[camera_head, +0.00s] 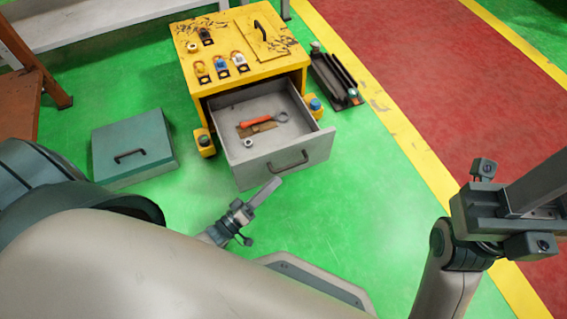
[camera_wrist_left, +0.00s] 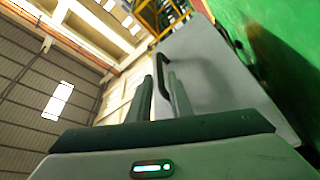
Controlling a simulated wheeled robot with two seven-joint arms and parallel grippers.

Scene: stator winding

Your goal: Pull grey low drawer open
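The grey drawer (camera_head: 250,168) of the yellow cabinet (camera_head: 240,45) stands pulled well out in the head view. Its dark bar handle (camera_head: 288,160) is on the front panel and also shows in the left wrist view (camera_wrist_left: 161,75). A red-handled wrench (camera_head: 262,121) and a small metal nut (camera_head: 248,143) lie inside. My left gripper (camera_head: 268,190) is just in front of and below the handle, apart from it. In the left wrist view a gap shows between its fingers, with the handle beyond. My right gripper (camera_head: 540,185) is far right, its fingers partly cut off.
A grey-green box (camera_head: 131,148) with a handle lies on the green floor left of the drawer. Dark metal channels (camera_head: 334,79) lie right of the cabinet. Several small parts sit on the cabinet top. The floor right of the drawer is clear.

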